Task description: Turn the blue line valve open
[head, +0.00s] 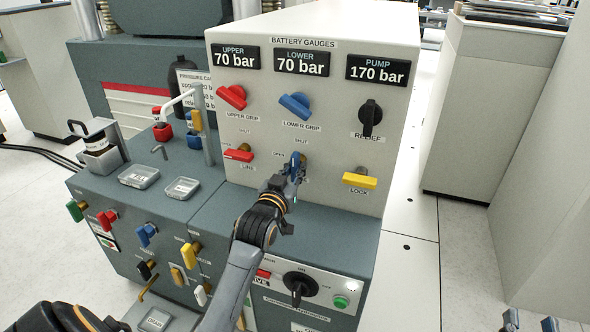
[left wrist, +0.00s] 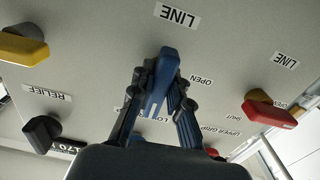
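The blue line valve handle (head: 295,166) is on the panel front, below the blue lower grip valve (head: 295,105). It stands near upright, slightly tilted, with the OPEN label to its left in the head view. My left gripper (head: 291,177) has its fingers on both sides of this handle and looks shut on it. In the left wrist view the blue handle (left wrist: 167,67) shows between the two dark fingers (left wrist: 164,85); its hub is partly hidden. My right gripper (head: 530,323) shows only its fingertips at the bottom right edge, apart and empty.
The red line valve (head: 238,154) lies level to the left. The yellow lock valve (head: 360,179) and black relief knob (head: 370,116) are to the right. A grey bench (head: 235,212) with trays and a black rotary switch (head: 300,284) lies below.

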